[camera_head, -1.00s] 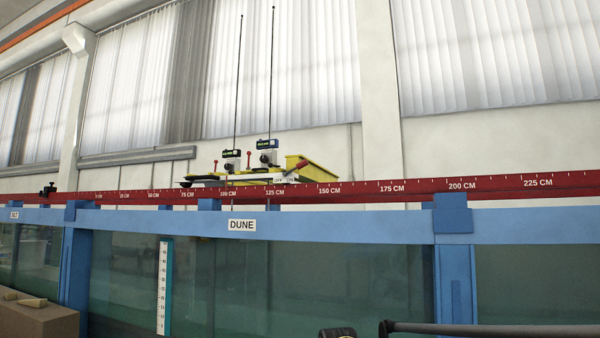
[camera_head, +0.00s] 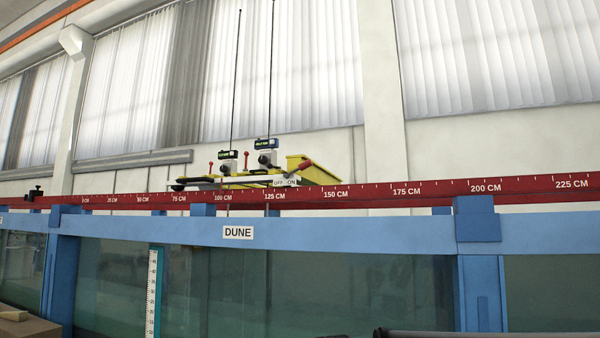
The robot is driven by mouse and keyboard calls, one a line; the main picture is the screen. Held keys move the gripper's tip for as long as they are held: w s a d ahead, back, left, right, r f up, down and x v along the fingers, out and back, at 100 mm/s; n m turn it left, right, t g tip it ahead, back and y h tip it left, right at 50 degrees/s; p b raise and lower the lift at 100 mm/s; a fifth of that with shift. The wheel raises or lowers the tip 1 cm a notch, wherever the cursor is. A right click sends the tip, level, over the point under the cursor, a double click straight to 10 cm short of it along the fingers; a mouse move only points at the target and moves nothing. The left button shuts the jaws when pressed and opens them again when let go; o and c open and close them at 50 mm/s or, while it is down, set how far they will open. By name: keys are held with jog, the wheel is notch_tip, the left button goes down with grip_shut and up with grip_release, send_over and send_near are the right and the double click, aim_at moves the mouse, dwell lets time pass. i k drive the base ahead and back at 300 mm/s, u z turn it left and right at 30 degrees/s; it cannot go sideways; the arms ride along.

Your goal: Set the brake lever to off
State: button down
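A yellow carriage (camera_head: 318,170) sits on the flume's top rail. A lever with a red grip (camera_head: 305,165), which looks like the brake lever, is at its right part. The lever tilts to the right, toward the ON side of a small white OFF/ON label (camera_head: 285,182) just below it. Two more small red-knobbed handles (camera_head: 246,156) stand upright on the carriage. My gripper is not in view; only a dark part, likely of my arm, shows at the bottom right edge, well below the carriage.
The red scale rail (camera_head: 400,192) runs above the blue flume beam (camera_head: 350,233), which bears a DUNE label (camera_head: 238,232). Glass panels (camera_head: 300,285) lie below, with a blue post (camera_head: 480,270) at right. Two thin rods rise from the carriage's gauges.

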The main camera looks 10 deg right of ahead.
aim_at(306, 164)
jog(key=u, duration=1.1)
jog(key=k, duration=1.35)
jog(key=z, duration=0.4)
jog(key=i, duration=1)
jog(key=u, duration=0.05)
